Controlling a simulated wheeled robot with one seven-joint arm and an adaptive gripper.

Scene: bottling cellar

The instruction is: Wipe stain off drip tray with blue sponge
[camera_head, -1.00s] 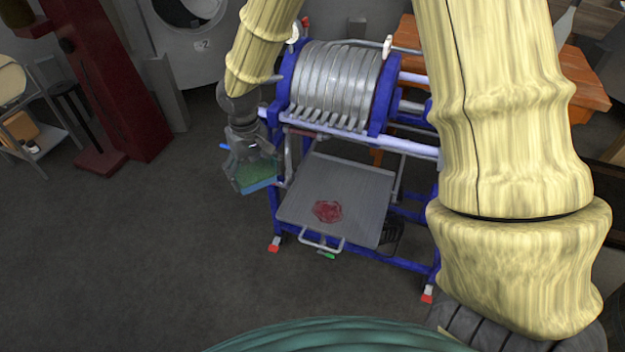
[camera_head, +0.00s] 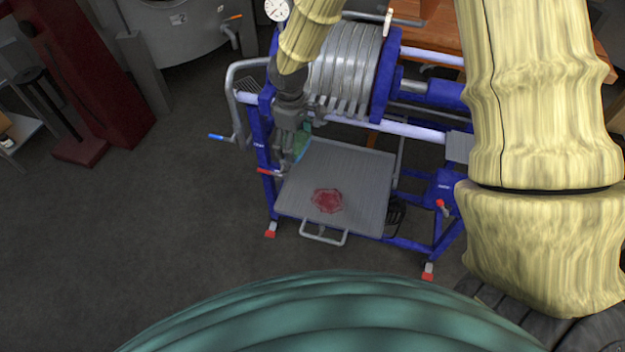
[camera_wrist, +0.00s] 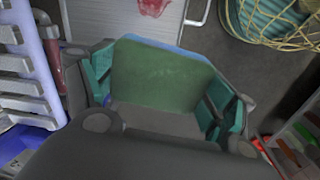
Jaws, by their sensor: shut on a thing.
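The drip tray (camera_head: 352,178) is a grey ribbed plate with a front handle, set low in a blue-framed filter press. A red stain (camera_head: 327,200) lies on its front left part; the stain also shows at the top of the wrist view (camera_wrist: 152,6). My gripper (camera_head: 288,158) is at the tray's back left corner. It is shut on the sponge (camera_wrist: 160,82), which shows a green face and a blue edge between the fingers in the wrist view. In the head view the sponge (camera_head: 302,143) is mostly hidden by my gripper. I cannot tell whether it touches the tray.
The press's metal plates (camera_head: 345,75) and pale rails (camera_head: 385,127) stand just behind the tray. A blue-tipped pipe (camera_head: 232,100) sticks out left of the press. A dark red machine (camera_head: 85,85) stands at the left. The floor (camera_head: 170,215) left of the tray is clear.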

